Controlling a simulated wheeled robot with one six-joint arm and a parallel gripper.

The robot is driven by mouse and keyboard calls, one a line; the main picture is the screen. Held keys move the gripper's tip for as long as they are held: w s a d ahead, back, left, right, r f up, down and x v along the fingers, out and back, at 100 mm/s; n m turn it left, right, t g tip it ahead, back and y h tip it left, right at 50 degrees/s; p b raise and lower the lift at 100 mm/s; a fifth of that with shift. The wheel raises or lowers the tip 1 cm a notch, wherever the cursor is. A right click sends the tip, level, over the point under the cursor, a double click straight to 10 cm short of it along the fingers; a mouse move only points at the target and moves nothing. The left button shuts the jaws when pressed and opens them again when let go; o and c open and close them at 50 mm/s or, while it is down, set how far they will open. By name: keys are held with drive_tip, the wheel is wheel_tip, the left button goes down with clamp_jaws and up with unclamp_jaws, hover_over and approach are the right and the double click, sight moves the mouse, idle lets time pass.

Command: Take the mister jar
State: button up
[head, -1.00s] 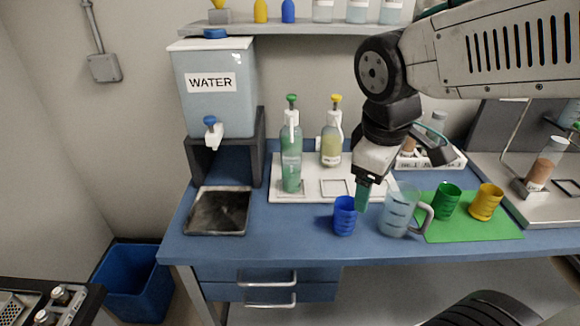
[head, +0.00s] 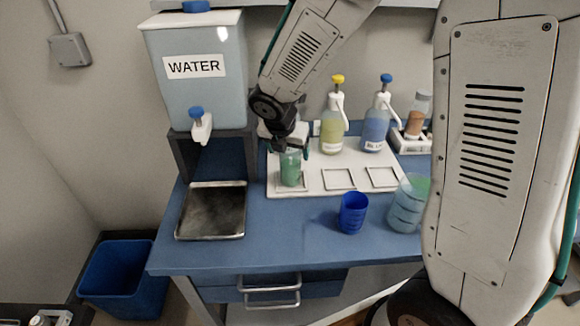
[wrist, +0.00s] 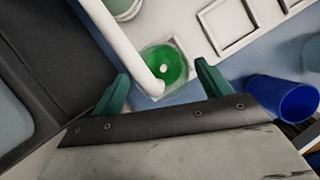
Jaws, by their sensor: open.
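Of the pump-top bottles that could be the mister jar, the green one (head: 291,172) stands upright on the left of the white tray, its top hidden behind my gripper in the head view. My gripper (head: 290,150) is open at its upper part. In the wrist view, the green cap (wrist: 163,65) and white spout lie between and a little beyond my two green fingertips (wrist: 162,85); I cannot tell if they touch. A yellow bottle (head: 332,130) and a blue bottle (head: 376,131) stand behind on the tray.
The white tray (head: 330,190) has empty square slots. A blue cup (head: 353,212) and a measuring jug (head: 406,207) stand right of the green bottle. The water tank (head: 197,85) on its stand and a metal tray (head: 212,212) are on the left.

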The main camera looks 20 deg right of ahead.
drive_tip(key=x, duration=0.4)
drive_tip(key=shift+s+d+f, duration=0.1)
drive_tip(key=shift+s+f, duration=0.1)
drive_tip(key=shift+f, duration=0.15)
drive_tip(key=c, duration=1.3)
drive_tip(key=shift+s+r, duration=0.1)
drive_tip(key=shift+r, duration=0.05)
